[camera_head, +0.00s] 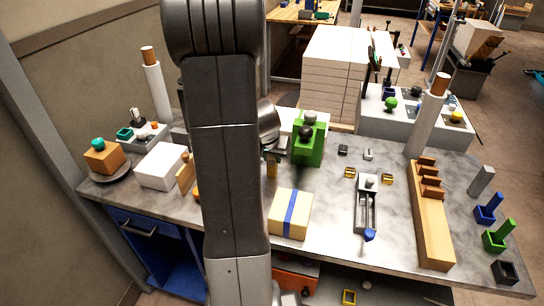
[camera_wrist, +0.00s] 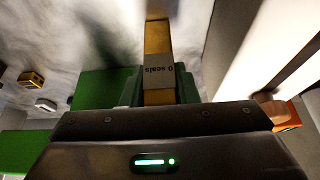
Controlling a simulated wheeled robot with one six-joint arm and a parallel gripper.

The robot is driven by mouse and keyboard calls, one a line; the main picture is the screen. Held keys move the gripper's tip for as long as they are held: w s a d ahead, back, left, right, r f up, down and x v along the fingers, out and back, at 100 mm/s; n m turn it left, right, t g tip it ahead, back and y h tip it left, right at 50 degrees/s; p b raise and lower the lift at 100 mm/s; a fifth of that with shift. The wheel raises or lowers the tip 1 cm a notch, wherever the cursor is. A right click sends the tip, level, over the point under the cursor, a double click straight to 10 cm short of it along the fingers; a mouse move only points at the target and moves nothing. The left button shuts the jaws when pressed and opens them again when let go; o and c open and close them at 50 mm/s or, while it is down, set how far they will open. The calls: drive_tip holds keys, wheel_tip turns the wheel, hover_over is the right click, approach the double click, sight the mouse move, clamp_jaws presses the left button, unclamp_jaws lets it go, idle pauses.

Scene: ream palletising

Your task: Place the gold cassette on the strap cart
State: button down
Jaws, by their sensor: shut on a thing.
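The gold cassette (camera_wrist: 158,42) is an upright-looking gold block with a label reading "0 seals" in the wrist view. My gripper (camera_wrist: 158,88) is shut on it, with a dark green finger on each side. In the head view the cassette (camera_head: 271,169) shows as a small gold piece below my gripper (camera_head: 273,152), just left of a green device with a black knob (camera_head: 308,145). My arm hides part of the table there. I cannot tell which thing is the strap cart; a grey metal tool with a blue handle (camera_head: 366,207) lies at the table's middle right.
A cream box with a blue strap (camera_head: 291,214) stands at the front. A wooden slotted rack (camera_head: 431,218) is on the right, by blue (camera_head: 488,210) and green (camera_head: 498,236) holders. A tall white stack (camera_head: 330,75) stands behind.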

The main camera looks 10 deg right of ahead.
drive_tip(key=c, duration=1.1)
unclamp_jaws()
drive_tip(key=shift+s+a+r+p, duration=0.1)
drive_tip(key=shift+r+p, duration=0.25)
drive_tip(key=shift+r, duration=0.15)
drive_tip(key=v, duration=1.1)
drive_tip(key=shift+s+r, duration=0.1)
drive_tip(key=shift+r, duration=0.05)
